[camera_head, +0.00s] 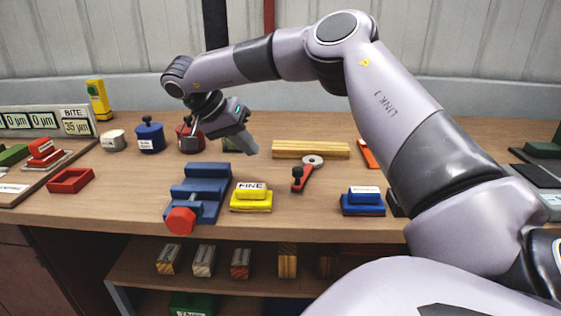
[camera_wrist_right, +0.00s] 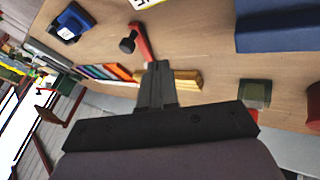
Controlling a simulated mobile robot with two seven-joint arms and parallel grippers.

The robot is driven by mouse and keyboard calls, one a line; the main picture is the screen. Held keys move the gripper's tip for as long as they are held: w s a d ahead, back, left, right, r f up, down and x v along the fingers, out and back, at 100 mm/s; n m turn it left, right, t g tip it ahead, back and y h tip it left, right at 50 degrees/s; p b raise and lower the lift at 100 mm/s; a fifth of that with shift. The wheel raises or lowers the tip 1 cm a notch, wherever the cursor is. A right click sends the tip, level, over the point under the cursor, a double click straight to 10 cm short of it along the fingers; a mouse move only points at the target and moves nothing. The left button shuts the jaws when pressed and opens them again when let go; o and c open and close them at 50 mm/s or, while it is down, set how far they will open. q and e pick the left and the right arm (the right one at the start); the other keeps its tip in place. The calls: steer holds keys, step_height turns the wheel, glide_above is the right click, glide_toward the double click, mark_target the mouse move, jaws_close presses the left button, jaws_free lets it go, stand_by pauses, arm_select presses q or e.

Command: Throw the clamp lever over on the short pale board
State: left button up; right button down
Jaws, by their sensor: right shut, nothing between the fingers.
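A red lever (camera_head: 304,177) with a black knob at its near end lies on the bench, its far end at a pale grey disc (camera_head: 313,160). The lever also shows in the right wrist view (camera_wrist_right: 139,42). Just behind it lies a pale yellow wooden board (camera_head: 310,149), which shows in the right wrist view too (camera_wrist_right: 187,79). My right gripper (camera_head: 251,151) is shut and empty, above the bench to the left of the lever and board. In the right wrist view its closed fingers (camera_wrist_right: 157,66) overlap part of the board. My left gripper is not in view.
A blue vise (camera_head: 203,186) with a red hexagonal knob (camera_head: 180,220) stands front left. A yellow block marked FINE (camera_head: 251,200) and a blue block (camera_head: 363,203) flank the lever. Blue and dark red pots (camera_head: 150,138) stand behind. Bare bench lies around the lever.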

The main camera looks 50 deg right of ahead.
steer(key=x, duration=0.6)
steer(key=shift+s+d+f, duration=0.1)
steer(key=shift+d+f, duration=0.05)
steer(key=shift+d, duration=0.05)
steer(key=shift+s+d, duration=0.15)
steer(key=shift+s, duration=0.3)
steer(key=shift+s+d, duration=0.2)
steer(key=shift+s, duration=0.25)
steer(key=shift+s+d, duration=0.3)
steer(key=shift+s, duration=0.3)
steer(key=shift+s+d, duration=0.1)
steer(key=shift+s, duration=0.1)
